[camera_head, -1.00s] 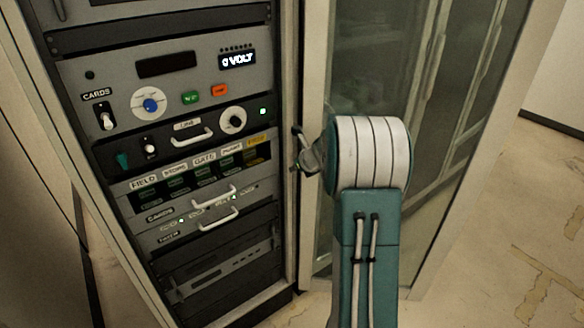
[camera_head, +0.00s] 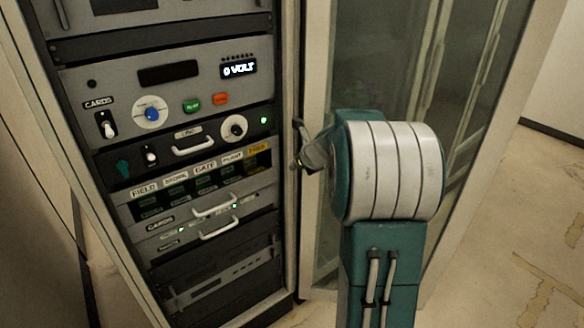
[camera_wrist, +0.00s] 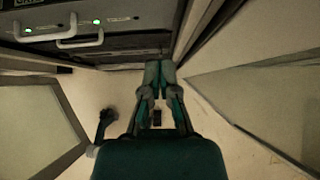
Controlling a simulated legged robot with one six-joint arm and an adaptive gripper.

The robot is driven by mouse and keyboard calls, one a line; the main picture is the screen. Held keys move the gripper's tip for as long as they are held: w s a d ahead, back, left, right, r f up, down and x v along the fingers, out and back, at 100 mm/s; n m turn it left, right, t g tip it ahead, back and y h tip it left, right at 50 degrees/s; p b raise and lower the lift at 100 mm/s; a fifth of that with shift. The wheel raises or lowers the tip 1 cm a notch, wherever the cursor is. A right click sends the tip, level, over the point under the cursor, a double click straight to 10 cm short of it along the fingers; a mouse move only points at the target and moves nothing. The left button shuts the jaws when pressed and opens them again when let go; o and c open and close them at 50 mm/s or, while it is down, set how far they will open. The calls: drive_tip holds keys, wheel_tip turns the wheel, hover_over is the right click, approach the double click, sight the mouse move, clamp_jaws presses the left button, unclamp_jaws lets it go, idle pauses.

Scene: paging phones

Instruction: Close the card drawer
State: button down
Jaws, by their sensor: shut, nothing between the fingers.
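The card drawer (camera_head: 162,225) is a grey front marked CARDS in the rack, with a pale handle (camera_head: 215,205). A row of labelled dark slots lies just above it. How far the drawer stands out is hard to tell. My gripper (camera_head: 298,165) is to the right of the drawer front, by the rack's right post, and partly hidden by my arm. In the wrist view my gripper (camera_wrist: 159,66) is shut and empty, its fingers together below the rack front. Pale handles (camera_wrist: 62,33) show there at upper left, apart from the fingers.
A second pale handle (camera_head: 220,229) sits just below the drawer's handle. Above are a LINE panel (camera_head: 188,140) with its own handle and a panel of knobs and switches. Bare floor (camera_head: 500,240) lies at right.

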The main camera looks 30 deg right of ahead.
sight(272, 169)
drive_tip(key=x, duration=0.3)
drive_tip(key=w+r+x, duration=0.1)
drive_tip(key=x, duration=0.7)
drive_tip(key=shift+w+r, duration=0.15)
drive_tip(key=shift+w, duration=0.65)
